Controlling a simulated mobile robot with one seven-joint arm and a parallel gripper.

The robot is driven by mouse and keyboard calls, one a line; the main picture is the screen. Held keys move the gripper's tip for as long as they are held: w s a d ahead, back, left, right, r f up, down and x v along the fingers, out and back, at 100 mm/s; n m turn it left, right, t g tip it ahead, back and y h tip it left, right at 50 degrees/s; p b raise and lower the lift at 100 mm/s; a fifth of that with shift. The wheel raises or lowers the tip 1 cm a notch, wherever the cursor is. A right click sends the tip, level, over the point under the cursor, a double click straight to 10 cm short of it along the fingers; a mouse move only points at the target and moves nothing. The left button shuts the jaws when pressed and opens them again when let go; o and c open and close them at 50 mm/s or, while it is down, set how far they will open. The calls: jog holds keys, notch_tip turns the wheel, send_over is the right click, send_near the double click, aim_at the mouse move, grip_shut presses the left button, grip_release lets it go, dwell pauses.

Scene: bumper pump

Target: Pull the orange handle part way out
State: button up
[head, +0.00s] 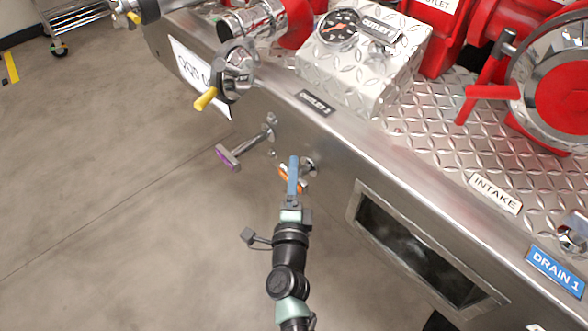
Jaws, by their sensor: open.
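The orange handle (284,178) is on the front face of the metal bumper, close to its chrome mount (308,166). Only small orange parts show, because my gripper covers most of it. My gripper (293,160) has blue fingers and lies over the orange handle in this view. The jaws are open. I cannot tell whether the fingers touch the handle or have it between them.
A purple-ended T-handle (228,157) sticks out to the left of my gripper. A chrome wheel with a yellow knob (205,99) is above it. A rectangular opening (420,250) is in the bumper on the right. Open floor (110,220) lies on the left.

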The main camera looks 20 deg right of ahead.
jog(key=shift+b+x, duration=0.4)
jog(key=shift+x, duration=1.1)
grip_shut()
dwell(0.4)
